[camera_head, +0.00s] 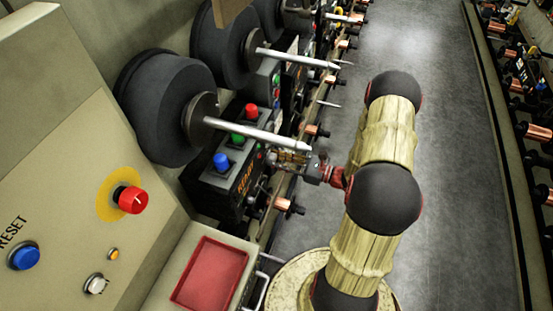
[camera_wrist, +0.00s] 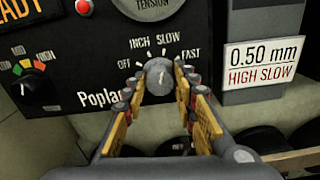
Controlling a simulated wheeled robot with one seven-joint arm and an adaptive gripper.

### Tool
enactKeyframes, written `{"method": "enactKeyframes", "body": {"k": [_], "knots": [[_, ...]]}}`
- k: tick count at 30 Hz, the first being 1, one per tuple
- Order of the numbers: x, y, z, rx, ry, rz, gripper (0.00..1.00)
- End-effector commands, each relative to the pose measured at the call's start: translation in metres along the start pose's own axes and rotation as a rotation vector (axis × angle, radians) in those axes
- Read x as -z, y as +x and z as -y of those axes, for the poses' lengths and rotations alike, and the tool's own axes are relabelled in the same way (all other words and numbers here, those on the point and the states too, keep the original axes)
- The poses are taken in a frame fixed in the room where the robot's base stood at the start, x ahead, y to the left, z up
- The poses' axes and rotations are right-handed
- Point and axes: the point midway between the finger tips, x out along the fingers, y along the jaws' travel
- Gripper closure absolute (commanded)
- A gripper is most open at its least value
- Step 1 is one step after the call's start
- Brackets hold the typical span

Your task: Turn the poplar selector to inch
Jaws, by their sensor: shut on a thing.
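The poplar selector (camera_wrist: 159,78) is a grey round knob on a black panel marked "Poplar" in the wrist view. OFF, INCH, SLOW and FAST are printed in an arc around it. A small light mark on its face points roughly upward; I cannot tell exactly which label it meets. My gripper (camera_wrist: 160,92) has its two yellow-and-black fingers on either side of the knob, shut on it. In the head view my gripper (camera_head: 288,160) reaches the front of the black control box (camera_head: 225,190); the knob is hidden there.
Another black knob (camera_wrist: 34,88) with a coloured scale sits left on the panel. A sign reading "0.50 mm HIGH SLOW" (camera_wrist: 262,63) is at right. Blue, green and red buttons top the box, below a protruding spindle (camera_head: 260,135). A red tray (camera_head: 210,273) is nearby; the aisle floor (camera_head: 440,150) is clear.

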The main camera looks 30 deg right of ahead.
Motion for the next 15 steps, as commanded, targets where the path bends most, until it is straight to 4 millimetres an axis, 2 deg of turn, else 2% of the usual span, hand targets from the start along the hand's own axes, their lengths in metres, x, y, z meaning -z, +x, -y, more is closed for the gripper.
{"method": "enactKeyframes", "body": {"k": [3, 15], "knots": [[0.0, -0.0001, 0.0002, 0.001, 0.0, 0.0, 0.97], [0.0005, -0.0001, 0.0001, 0.001, -0.095, 0.0, 0.97]]}}
